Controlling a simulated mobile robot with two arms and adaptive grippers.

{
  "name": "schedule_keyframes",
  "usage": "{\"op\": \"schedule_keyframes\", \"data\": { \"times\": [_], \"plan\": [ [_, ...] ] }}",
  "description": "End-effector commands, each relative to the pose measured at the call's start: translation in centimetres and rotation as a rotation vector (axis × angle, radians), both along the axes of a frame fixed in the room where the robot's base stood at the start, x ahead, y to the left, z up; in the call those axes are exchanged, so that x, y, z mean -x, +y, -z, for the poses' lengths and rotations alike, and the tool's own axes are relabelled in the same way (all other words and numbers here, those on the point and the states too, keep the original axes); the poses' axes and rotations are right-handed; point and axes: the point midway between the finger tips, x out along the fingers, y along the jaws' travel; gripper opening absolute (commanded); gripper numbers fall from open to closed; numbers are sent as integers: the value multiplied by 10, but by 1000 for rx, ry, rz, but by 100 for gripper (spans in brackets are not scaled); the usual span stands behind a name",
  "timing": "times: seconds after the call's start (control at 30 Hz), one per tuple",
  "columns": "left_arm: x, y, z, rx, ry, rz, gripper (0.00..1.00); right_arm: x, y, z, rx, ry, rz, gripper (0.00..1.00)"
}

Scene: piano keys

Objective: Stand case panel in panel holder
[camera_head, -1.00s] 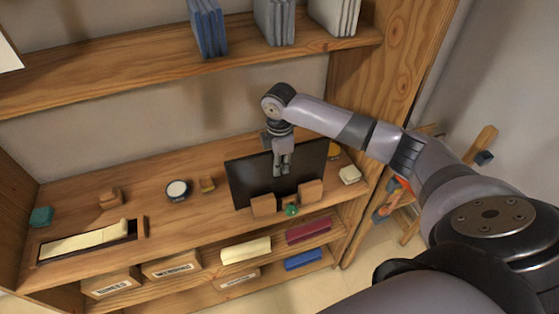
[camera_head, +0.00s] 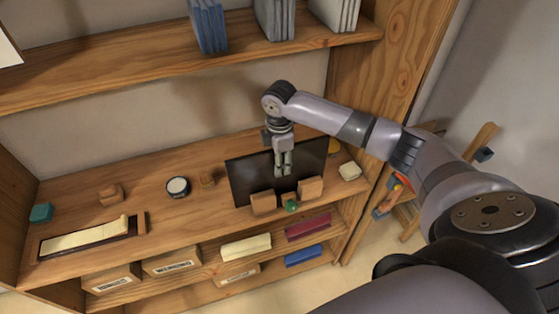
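The black case panel (camera_head: 248,182) stands upright, leaning slightly, on the wooden worktop at the right. Two wooden blocks of the panel holder (camera_head: 263,203) are in front of its lower edge, with a small green piece (camera_head: 291,206) between them. The blocks hide part of the panel's bottom edge, so I cannot tell how it is seated. My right gripper (camera_head: 283,171) points down, with its fingers overlapping the panel's front face above the blocks. The fingers look close together, but whether they hold anything is unclear. My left gripper is out of view.
A round white-faced tin (camera_head: 177,187), small wooden blocks (camera_head: 111,195), a teal block (camera_head: 41,213) and a tray with a cream strip (camera_head: 84,238) lie to the left. A cream block (camera_head: 349,171) sits to the right. An upper shelf (camera_head: 150,77) holds books.

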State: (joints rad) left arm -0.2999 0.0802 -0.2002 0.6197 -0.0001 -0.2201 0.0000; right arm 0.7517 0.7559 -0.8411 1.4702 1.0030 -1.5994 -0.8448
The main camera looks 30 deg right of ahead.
Motion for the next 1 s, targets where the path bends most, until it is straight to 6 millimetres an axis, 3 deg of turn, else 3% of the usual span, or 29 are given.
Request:
{"op": "schedule_keyframes", "data": {
  "times": [0.23,0.7,1.0],
  "plan": [
    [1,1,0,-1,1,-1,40,0,0,-10,0,-1,0,35],
    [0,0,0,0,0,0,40,-1,0,-101,0,-3,-1,35],
    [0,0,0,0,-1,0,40,0,0,-120,0,1,0,35]
  ]
}}
